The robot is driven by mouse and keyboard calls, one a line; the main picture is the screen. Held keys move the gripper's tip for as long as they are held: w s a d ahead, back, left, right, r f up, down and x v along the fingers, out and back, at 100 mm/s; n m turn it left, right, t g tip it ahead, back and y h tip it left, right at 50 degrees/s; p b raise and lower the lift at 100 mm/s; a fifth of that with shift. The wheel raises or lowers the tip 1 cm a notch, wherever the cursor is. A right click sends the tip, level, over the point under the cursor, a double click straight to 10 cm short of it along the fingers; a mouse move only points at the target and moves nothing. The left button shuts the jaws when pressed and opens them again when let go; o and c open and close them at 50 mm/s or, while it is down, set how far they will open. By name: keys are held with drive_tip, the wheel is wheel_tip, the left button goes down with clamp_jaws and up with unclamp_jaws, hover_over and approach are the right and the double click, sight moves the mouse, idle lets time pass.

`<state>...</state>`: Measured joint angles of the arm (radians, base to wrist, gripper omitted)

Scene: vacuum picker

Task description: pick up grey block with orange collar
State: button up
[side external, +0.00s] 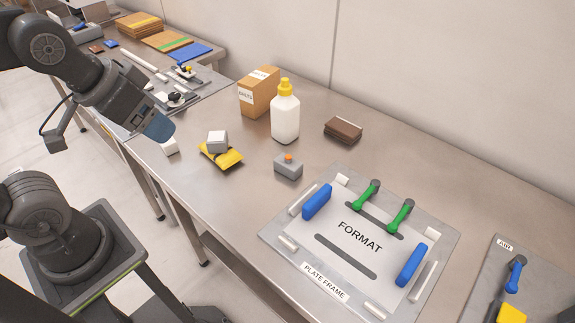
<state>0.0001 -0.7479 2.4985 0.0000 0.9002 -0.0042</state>
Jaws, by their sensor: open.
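The grey block with the orange collar (288,169) sits on the steel table near the middle of the side external view. Its small orange ring shows on its top face. My gripper (158,127) is at the left, above the table's left edge, well apart from the block. It is open, and nothing shows in it. Its fingertips are hard to make out at this angle.
A white bottle with a yellow cap (285,117) and a cardboard box (258,92) stand behind the block. A yellow packet (230,157) with a grey-white block (217,142) lies left of it. A brown block (343,130) and plate frame (443,254) are to the right.

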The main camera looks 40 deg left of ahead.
drive_tip(key=w+n+g, duration=0.2)
drive_tip(key=w+n, duration=0.3)
drive_tip(key=w, duration=0.2)
drive_tip(key=n+g, duration=0.4)
drive_tip(key=n, duration=1)
hover_over(288, 158)
wheel_tip(288, 158, down, 14)
wheel_tip(288, 158, down, 13)
drive_tip(key=shift+f, duration=0.2)
drive_tip(key=c, duration=1)
